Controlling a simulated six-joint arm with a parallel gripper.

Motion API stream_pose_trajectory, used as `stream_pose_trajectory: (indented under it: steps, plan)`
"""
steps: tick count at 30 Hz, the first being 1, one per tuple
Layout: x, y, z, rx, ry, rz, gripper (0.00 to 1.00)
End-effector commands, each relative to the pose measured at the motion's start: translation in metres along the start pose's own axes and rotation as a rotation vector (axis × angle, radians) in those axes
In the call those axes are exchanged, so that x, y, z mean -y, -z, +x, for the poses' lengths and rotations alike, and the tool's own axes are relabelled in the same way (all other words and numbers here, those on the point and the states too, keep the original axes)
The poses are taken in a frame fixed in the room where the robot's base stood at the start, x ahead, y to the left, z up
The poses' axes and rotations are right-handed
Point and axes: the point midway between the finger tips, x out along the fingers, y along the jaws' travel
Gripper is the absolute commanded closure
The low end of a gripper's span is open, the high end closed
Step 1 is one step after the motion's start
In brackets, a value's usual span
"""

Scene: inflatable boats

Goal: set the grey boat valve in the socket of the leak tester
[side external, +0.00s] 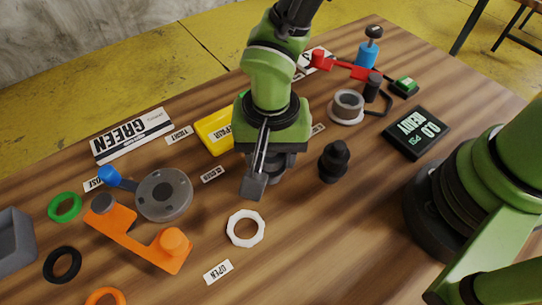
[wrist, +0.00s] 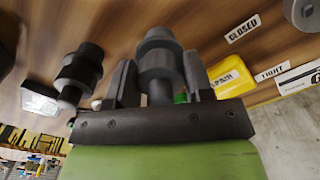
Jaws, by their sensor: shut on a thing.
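The grey boat valve (wrist: 158,60) is between the two fingers of my gripper (wrist: 160,85) in the wrist view. My gripper is shut on it. In the side view my gripper (side external: 268,165) points down near the middle of the table, and the valve is mostly hidden behind a finger. I cannot tell whether the valve touches the table. The leak tester's socket (side external: 347,104) is a grey ring on a pale base, up and right of my gripper, and looks empty. The tester's display (side external: 417,132) reads 0.0 PSI READY.
A black valve (side external: 334,161) stands between my gripper and the display. A red clamp (side external: 345,66) and blue cylinder (side external: 368,54) stand behind the socket. A white ring (side external: 245,228) lies in front. An orange tool (side external: 140,238) and grey disc (side external: 164,195) are left.

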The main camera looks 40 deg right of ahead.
Motion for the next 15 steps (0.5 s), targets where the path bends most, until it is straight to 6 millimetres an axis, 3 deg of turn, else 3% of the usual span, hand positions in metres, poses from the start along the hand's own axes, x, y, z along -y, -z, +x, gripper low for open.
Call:
stream_pose_trajectory:
  steps: [6,15]
  plan:
    - [0.001,0.0,-0.045,-0.003,0.006,0.0,0.78]
    - [0.001,0.0,-0.093,-0.003,0.005,0.0,0.78]
